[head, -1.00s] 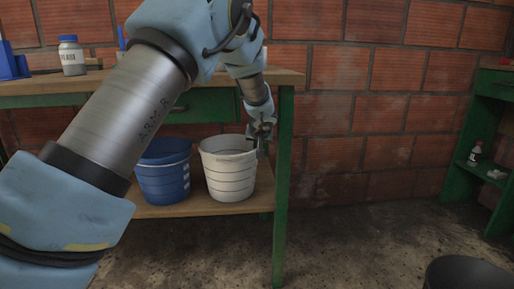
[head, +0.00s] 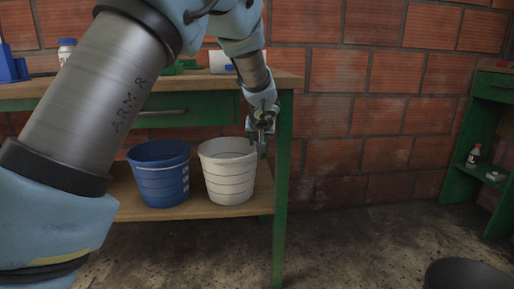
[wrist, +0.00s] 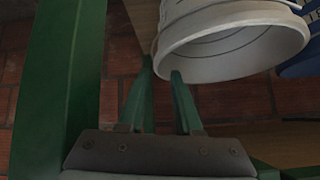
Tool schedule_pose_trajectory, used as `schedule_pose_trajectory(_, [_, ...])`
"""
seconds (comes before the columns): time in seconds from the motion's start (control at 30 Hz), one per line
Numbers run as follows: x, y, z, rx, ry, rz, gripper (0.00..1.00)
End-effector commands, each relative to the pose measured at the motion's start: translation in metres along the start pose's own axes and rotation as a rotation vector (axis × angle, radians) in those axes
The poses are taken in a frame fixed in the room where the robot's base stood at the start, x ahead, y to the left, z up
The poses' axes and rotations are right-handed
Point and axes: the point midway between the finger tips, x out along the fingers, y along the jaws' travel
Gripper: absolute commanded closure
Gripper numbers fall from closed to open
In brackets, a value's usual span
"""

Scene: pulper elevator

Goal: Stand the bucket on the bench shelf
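The white bucket (head: 228,175), with dark rings, stands upright on the bench's lower shelf (head: 200,210), near its right end. In the wrist view the white bucket's rim (wrist: 225,62) and open mouth show close beyond my fingertips. My gripper (head: 264,150) is at the right side of the bucket's rim. It also shows in the wrist view (wrist: 162,70), with its two fingers apart and nothing clearly held between them. The right fingertip overlaps the rim in that view; I cannot tell if it touches.
A blue bucket (head: 160,178) stands just left of the white one on the same shelf. The green bench leg (head: 281,200) is close to my gripper. A dark container (head: 468,274) stands on the floor at right. Floor between them is clear.

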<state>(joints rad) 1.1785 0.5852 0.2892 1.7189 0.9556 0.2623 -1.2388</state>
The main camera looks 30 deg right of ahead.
Motion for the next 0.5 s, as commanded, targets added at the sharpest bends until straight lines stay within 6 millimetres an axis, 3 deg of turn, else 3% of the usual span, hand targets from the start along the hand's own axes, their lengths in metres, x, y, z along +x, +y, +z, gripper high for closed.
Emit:
schedule_pose_trajectory(0.03, [-0.013, 0.001, -0.001, -0.001, 0.002, 0.003, 0.67])
schedule_pose_trajectory(0.2, [-0.039, 0.001, -0.001, 0.001, 0.001, 0.001, 0.67])
schedule_pose_trajectory(0.5, [-0.054, 0.0, 0.001, 0.0, -0.001, 0.0, 0.67])
